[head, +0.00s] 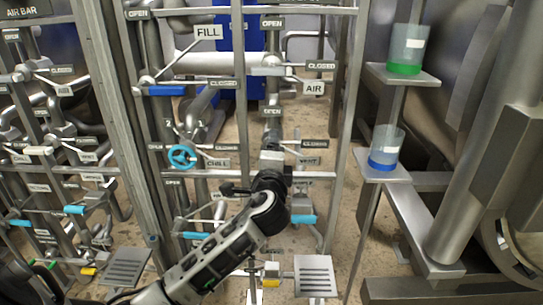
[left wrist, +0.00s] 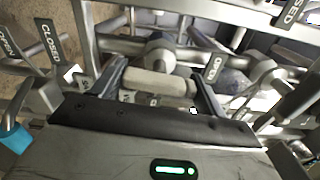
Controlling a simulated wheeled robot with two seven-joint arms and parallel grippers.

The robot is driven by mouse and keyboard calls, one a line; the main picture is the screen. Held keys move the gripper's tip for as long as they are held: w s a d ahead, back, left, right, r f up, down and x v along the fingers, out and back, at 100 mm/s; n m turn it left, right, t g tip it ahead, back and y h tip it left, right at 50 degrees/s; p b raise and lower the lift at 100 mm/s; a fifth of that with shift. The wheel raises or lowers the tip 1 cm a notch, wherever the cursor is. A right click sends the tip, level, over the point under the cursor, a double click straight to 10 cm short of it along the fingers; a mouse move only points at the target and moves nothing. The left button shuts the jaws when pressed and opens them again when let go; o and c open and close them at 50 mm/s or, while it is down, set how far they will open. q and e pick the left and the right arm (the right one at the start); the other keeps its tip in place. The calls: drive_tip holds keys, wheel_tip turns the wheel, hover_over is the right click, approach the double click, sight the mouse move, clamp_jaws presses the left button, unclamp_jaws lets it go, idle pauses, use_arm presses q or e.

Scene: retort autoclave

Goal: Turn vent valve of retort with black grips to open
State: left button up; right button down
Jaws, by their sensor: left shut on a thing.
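My left gripper (head: 270,166) reaches the pipework at the centre of the head view, beside a sign reading VENT (head: 309,160). In the left wrist view its two fingers (left wrist: 158,88) are on either end of a pale, cream-coloured valve handle (left wrist: 158,83), shut on it. The handle lies crosswise in front of a round metal valve hub (left wrist: 160,50). An OPEN plate (left wrist: 212,68) is to the right of the hub and a CLOSED plate (left wrist: 49,41) to the left. In the head view my gripper hides most of the handle. My right gripper is not in view. I cannot make out black grips.
A blue handwheel (head: 181,157) by the CHILL sign (head: 217,163) is left of my gripper. Blue-handled valves (head: 303,219) sit below. Steel uprights (head: 350,130) flank the pipes. Green (head: 407,48) and blue (head: 386,147) liquid cups stand on shelves to the right.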

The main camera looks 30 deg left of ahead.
use_arm(q)
drive_tip(key=shift+f+n, duration=0.1)
drive_tip(key=shift+n, duration=0.5)
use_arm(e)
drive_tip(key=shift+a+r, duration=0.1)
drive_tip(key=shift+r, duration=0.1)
use_arm(q)
drive_tip(key=o, duration=1)
drive_tip(key=shift+s, duration=0.1)
drive_tip(key=shift+s+d, duration=0.25)
drive_tip(key=p+v, duration=0.1)
drive_tip(key=v, duration=1.4)
drive_tip(key=shift+s+p, duration=0.15)
drive_tip(key=shift+p, duration=0.2)
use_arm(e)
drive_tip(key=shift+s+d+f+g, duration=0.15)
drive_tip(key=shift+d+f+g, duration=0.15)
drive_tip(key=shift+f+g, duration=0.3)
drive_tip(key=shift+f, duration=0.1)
